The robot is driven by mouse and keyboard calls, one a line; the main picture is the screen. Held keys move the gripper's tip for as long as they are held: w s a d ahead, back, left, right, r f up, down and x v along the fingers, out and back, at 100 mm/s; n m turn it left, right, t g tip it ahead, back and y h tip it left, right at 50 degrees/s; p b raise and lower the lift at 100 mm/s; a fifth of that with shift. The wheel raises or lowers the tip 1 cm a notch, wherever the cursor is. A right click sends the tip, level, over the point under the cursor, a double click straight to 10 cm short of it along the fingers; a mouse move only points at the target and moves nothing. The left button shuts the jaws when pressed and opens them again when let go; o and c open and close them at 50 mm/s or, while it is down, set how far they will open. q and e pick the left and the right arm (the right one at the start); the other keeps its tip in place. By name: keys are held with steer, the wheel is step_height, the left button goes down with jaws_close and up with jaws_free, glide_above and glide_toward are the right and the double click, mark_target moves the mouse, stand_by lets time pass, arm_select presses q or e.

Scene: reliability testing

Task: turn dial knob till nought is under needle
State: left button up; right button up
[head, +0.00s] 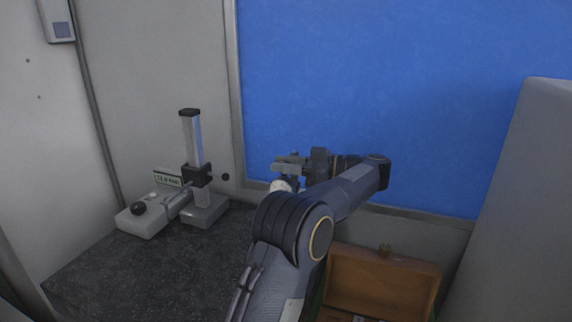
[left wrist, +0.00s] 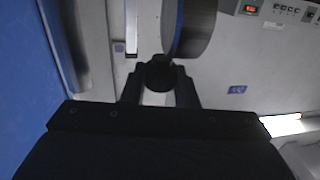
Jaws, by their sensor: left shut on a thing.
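My left gripper (head: 288,166) is in front of the blue panel, at the right of the dark bench. In the left wrist view its fingers (left wrist: 160,88) are shut on a small dark round knob (left wrist: 160,73). A pale rounded part (head: 283,185), perhaps the dial, shows just below the gripper in the head view, mostly hidden by my left arm. No dial face, nought or needle can be made out. My right gripper is not in view.
A measuring stand (head: 194,150) with a grey base and black knob stands on the dark speckled bench (head: 130,275) at left. An open wooden box (head: 385,280) is at lower right. A large grey block (head: 525,200) rises at the right edge.

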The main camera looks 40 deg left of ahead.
arm_select(q)
steer(key=shift+f+n+g+h, duration=0.25)
steer(key=shift+n+g+h, duration=0.6)
steer(key=shift+g, duration=0.55)
steer(key=shift+r+n+g+h, duration=0.1)
steer(key=shift+n+g+h, duration=0.15)
steer(key=shift+n+g, duration=0.15)
steer(key=o, duration=1)
steer(key=shift+s+a, duration=0.1)
steer(key=shift+c, duration=0.2)
steer(key=shift+r, duration=0.1)
